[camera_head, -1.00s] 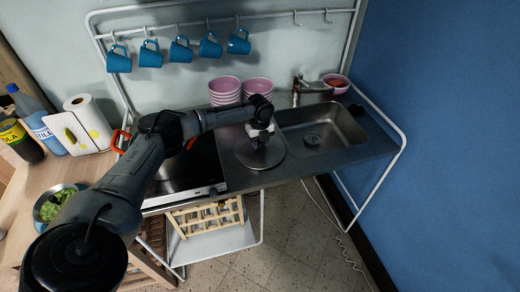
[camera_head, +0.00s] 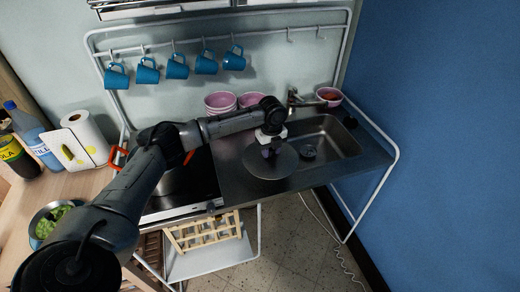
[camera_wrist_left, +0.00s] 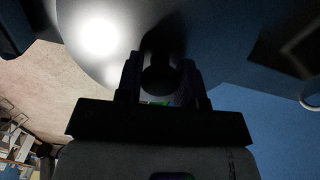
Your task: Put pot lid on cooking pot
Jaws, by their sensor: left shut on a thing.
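The round grey pot lid (camera_head: 264,171) shows in the head view over the steel counter, left of the sink basin. My left gripper (camera_head: 269,150) points down and is shut on the lid's knob. In the left wrist view, the gripper fingers (camera_wrist_left: 160,82) close around the dark knob, and the lid's shiny disc (camera_wrist_left: 98,60) fills the top. The cooking pot (camera_head: 172,182) stands on the black stove at the left, with orange handles showing. My left arm hides much of the pot. My right gripper is not in view.
Pink bowls (camera_head: 220,101) stand behind the arm near the wall. The sink (camera_head: 335,140) with its tap lies to the right. Blue mugs (camera_head: 176,67) hang on a rail above. A bottle, paper roll and salad bowl (camera_head: 50,222) are on the wooden counter at left.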

